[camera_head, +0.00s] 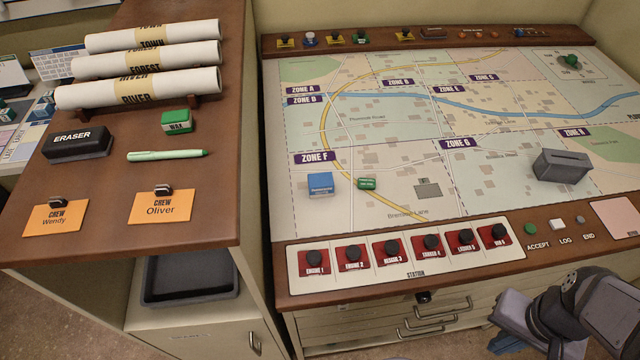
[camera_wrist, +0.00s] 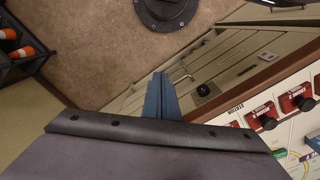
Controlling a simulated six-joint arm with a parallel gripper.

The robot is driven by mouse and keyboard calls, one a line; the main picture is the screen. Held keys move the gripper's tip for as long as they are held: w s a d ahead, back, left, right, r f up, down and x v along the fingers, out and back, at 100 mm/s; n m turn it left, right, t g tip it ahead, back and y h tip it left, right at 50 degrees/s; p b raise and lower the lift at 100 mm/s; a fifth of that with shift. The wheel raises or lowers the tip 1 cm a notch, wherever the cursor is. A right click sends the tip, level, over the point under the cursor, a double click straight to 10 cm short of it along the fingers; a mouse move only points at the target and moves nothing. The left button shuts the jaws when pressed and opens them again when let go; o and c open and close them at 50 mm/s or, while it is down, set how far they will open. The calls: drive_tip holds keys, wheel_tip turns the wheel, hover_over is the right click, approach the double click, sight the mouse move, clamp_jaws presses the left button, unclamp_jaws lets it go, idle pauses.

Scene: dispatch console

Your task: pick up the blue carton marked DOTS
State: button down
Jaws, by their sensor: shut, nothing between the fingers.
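I see no carton legibly marked DOTS. My gripper (camera_head: 503,343) is low at the right, in front of the console, well away from the blue box. In the wrist view its blue fingers (camera_wrist: 158,82) are together and empty, over the floor and drawer fronts.
A grey slotted block (camera_head: 562,166) stands on the map's right. Red station buttons (camera_head: 391,251) line the front edge. The left counter holds map rolls (camera_head: 140,88), an eraser (camera_head: 78,145) and a WAX box (camera_head: 177,122).

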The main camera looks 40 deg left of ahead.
drive_tip(key=c, duration=0.8)
unclamp_jaws()
drive_tip(key=shift+o, duration=0.2)
